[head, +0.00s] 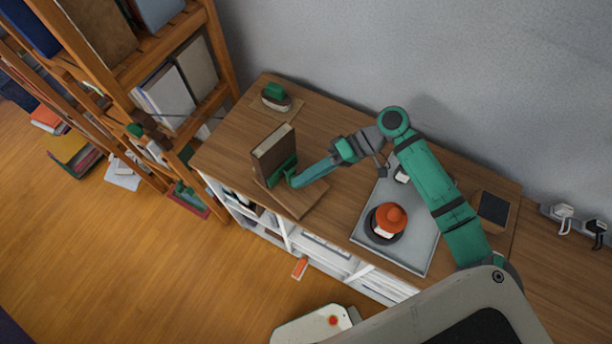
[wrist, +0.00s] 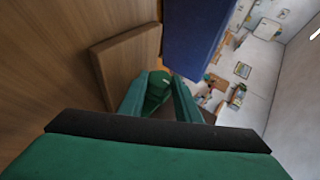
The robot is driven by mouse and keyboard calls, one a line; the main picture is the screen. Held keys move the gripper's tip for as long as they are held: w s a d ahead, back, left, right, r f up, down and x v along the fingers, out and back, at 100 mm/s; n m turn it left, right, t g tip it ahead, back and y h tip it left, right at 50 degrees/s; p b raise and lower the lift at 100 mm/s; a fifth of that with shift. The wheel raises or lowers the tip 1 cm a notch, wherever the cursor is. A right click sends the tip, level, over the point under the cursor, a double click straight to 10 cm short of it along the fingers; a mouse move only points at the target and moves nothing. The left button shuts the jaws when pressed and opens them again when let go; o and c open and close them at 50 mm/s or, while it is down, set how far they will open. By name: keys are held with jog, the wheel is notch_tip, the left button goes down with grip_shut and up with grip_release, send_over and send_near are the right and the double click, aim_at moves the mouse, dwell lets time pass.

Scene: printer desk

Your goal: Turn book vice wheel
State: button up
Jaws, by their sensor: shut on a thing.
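The book vice stands on the desk in the head view, with a wooden base (head: 292,202) and green metal parts (head: 282,167). A brown book (head: 273,150) stands upright in it. My gripper (head: 294,181) reaches in from the right, its teal fingers at the vice's near side. In the wrist view my gripper (wrist: 162,98) is shut on the green wheel (wrist: 156,88), which sits between the fingers. The wooden base (wrist: 128,62) is beside it, and a dark blue face (wrist: 198,40), perhaps the book's cover, rises above. The wheel's full outline is hidden by the fingers.
A grey tray (head: 424,248) with a red-orange round object (head: 390,217) lies right of the vice, below my arm. A small green-topped item (head: 275,97) stands behind the vice. A bookshelf (head: 160,80) is at the left, the wall behind. The desk's left end is mostly clear.

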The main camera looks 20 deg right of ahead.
jog(key=shift+f+y, duration=0.1)
jog(key=shift+y, duration=0.4)
jog(key=o, duration=1.1)
jog(key=shift+c, duration=0.2)
jog(key=v, duration=1.1)
jog(key=shift+w+f, duration=0.2)
